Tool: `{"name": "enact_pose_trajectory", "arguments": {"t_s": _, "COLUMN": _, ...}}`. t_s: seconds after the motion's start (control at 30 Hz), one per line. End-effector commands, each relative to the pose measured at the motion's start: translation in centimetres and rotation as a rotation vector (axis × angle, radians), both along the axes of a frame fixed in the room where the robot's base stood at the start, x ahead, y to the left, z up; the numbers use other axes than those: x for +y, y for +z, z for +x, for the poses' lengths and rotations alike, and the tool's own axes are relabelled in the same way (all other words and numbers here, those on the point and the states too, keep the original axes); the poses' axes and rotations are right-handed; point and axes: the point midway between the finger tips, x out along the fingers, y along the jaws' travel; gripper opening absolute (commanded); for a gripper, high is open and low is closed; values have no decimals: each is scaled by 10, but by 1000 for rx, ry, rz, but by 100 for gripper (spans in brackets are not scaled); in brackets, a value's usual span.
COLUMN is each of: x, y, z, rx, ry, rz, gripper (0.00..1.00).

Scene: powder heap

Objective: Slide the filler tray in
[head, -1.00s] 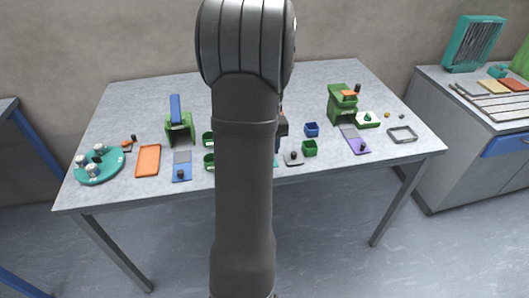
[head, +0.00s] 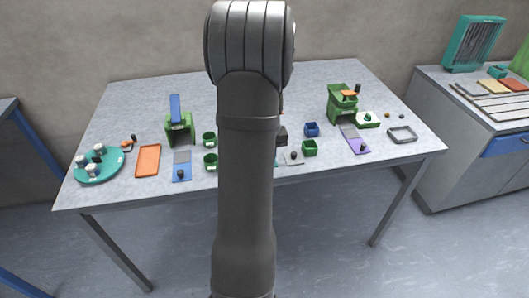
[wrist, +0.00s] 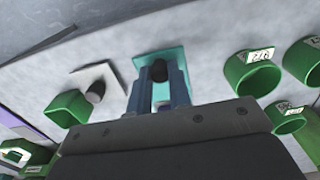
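I cannot tell which part is the filler tray; several flat plates with dark knobs lie on the table. In the wrist view a teal plate (wrist: 178,54) with a black knob (wrist: 159,70) lies just past my gripper (wrist: 158,74). Its two blue fingers are apart, with the knob showing between the tips; contact is not clear. A pale grey plate (wrist: 108,75) with a dark knob lies to the left. In the head view my arm hides most of the teal plate. A blue plate (head: 181,161) and a purple plate (head: 356,145) also carry dark knobs.
Green cups (wrist: 252,72) stand right of the gripper in the wrist view and a green bin (wrist: 68,108) stands left. In the head view, green stands (head: 180,130) and (head: 341,105), an orange tray (head: 148,160) and a teal round plate (head: 98,172) stand around.

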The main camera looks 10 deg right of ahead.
Motion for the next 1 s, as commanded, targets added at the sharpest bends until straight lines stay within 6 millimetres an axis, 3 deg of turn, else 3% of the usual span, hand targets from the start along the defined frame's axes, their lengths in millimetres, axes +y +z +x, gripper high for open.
{"name": "enact_pose_trajectory", "arguments": {"t_s": 1.0, "x": 0, "y": 1, "z": 76, "rx": -3, "ry": 1, "rz": 0, "gripper": 0}}
